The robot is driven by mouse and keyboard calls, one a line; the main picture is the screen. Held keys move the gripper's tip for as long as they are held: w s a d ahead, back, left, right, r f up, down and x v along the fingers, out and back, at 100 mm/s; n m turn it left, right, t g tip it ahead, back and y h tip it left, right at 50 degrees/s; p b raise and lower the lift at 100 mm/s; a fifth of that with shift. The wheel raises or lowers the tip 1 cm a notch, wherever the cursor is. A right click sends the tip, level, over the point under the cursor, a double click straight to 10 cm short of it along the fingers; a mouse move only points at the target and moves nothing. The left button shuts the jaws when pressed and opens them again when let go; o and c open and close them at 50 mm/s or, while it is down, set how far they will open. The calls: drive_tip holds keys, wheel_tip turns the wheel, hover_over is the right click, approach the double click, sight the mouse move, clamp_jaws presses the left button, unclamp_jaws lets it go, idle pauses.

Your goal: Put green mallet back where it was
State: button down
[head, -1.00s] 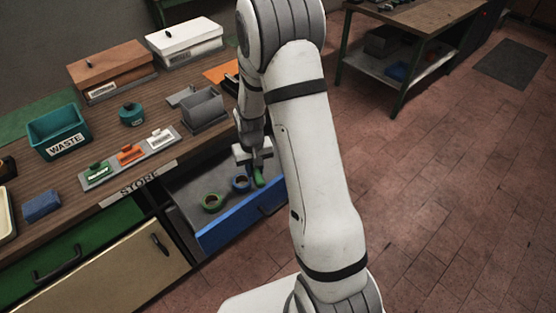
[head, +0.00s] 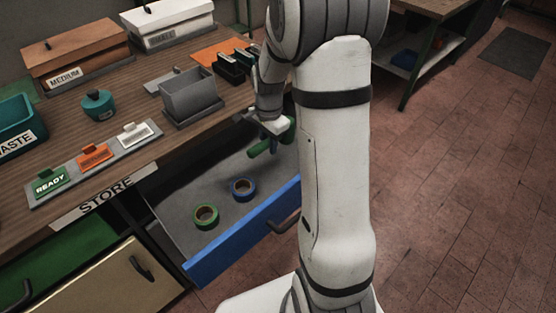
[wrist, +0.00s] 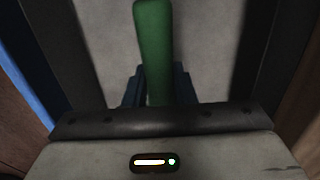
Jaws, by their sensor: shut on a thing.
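My gripper (wrist: 157,90) is shut on the green mallet (head: 262,147). In the head view the mallet is at the rear right of the open blue-fronted drawer (head: 240,235), partly hidden by my arm. In the wrist view the mallet's green length (wrist: 154,45) runs between the dark blue fingers and points away from the wrist, over a grey surface. I cannot tell whether the mallet touches the drawer floor.
A green tape roll (head: 205,216) and a blue tape roll (head: 242,189) lie in the drawer. The bench above holds a grey bin (head: 190,95), a sign rack with a green READY tag (head: 48,182), a teal tub (head: 98,104) and lidded boxes (head: 75,52).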

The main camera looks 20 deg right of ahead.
sight(270, 170)
wheel_tip(270, 170, down, 8)
drive_tip(key=shift+f, duration=0.1)
idle(0.4)
drive_tip(key=c, duration=1.7)
unclamp_jaws()
drive_tip(key=shift+f+b, duration=0.15)
drive_tip(key=shift+b, duration=0.2)
drive_tip(key=o, duration=0.5)
